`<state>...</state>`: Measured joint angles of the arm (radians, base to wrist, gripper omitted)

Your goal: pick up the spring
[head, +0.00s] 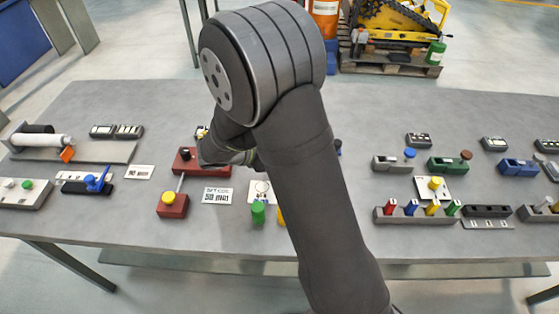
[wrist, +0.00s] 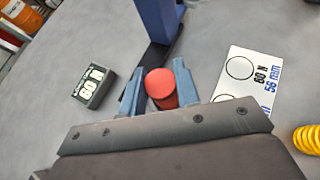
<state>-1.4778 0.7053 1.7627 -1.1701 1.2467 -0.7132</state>
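A yellow coil spring (wrist: 307,140) lies at the right edge of the wrist view, partly cut off and apart from my fingers. My gripper (wrist: 158,68) has its two blue-grey fingers on either side of a red round-topped cylinder (wrist: 160,84). I cannot tell whether they press on it or stand clear. In the head view my arm hides the fingers. A green cylinder (head: 258,213) stands there beside my arm. A yellow piece (head: 281,216), mostly hidden behind the arm, may be the spring.
A blue post (wrist: 158,18) stands just beyond my fingers. A black display (wrist: 94,86) reads 60 N, and a white card (wrist: 250,80) lies to the right. A red device (head: 172,205) is left on the grey table. Several coloured pieces stand in a rack (head: 392,217).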

